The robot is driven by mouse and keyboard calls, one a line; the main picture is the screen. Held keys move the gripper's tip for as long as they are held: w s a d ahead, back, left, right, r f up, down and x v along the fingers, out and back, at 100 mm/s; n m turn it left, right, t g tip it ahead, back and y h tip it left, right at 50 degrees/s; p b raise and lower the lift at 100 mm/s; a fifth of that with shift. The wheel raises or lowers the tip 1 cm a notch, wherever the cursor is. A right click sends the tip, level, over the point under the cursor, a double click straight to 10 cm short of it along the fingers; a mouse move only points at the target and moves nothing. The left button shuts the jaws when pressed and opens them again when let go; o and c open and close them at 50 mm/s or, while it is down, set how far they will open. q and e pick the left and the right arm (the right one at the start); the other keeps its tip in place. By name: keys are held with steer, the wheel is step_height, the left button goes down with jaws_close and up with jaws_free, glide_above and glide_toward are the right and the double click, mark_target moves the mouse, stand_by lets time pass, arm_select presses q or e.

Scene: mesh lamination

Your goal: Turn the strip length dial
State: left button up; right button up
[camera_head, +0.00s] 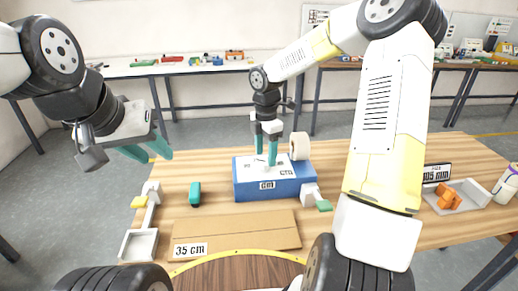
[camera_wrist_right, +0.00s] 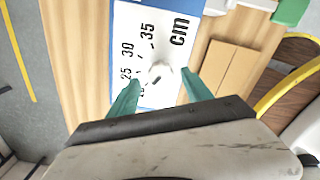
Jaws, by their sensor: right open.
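The strip length dial is a small white knob (camera_wrist_right: 161,74) on a white scale face (camera_wrist_right: 146,45) printed with 25, 30, 35 and cm. In the head view the face lies on top of a blue box (camera_head: 240,185) labelled cm. My right gripper (camera_head: 266,154) points down over the dial. Its two teal fingers, also in the right wrist view (camera_wrist_right: 160,80), are apart, one on each side of the knob. I cannot tell whether they touch it. My left gripper (camera_head: 148,151) is empty above the table's left side, its teal fingers apart.
A cardboard piece (camera_head: 235,232) marked 35 cm lies in front of the box. A white roll (camera_head: 299,146) stands at its right. A teal-and-black tool (camera_head: 195,193) and a white tray (camera_head: 139,245) lie left. A tray with orange parts (camera_head: 462,194) sits far right.

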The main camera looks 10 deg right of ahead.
steer(key=shift+f, duration=1.05)
steer(key=shift+c, duration=0.5)
jaws_close()
